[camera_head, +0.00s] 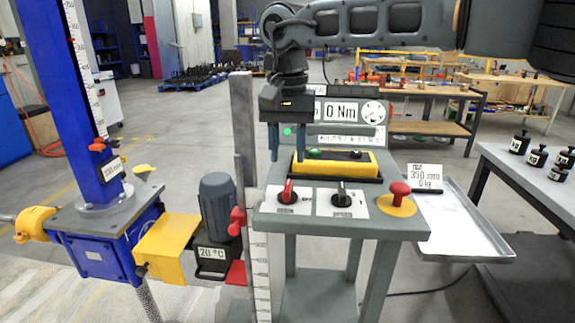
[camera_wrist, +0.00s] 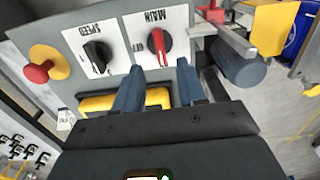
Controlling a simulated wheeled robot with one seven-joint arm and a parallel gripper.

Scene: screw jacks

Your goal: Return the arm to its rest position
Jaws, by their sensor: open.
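My gripper (camera_head: 287,143) points down above the grey control stand (camera_head: 340,225), with its two dark fingers spread and nothing between them. The fingers also show in the wrist view (camera_wrist: 158,80), near the yellow pendant box (camera_head: 340,165). The red MAIN knob (camera_head: 288,191) sits on the panel below my gripper, marked OFF at its side. The black SPEED knob (camera_head: 342,193) is to its right. A red mushroom button on yellow (camera_head: 400,190) is at the panel's right end. My arm reaches in from the upper right.
A blue screw jack (camera_head: 95,240) with a tall blue column stands at left, joined to a grey motor (camera_head: 217,205). A grey post (camera_head: 241,130) rises close left of my gripper. A metal tray (camera_head: 460,225) and a table with black weights (camera_head: 520,142) are at right.

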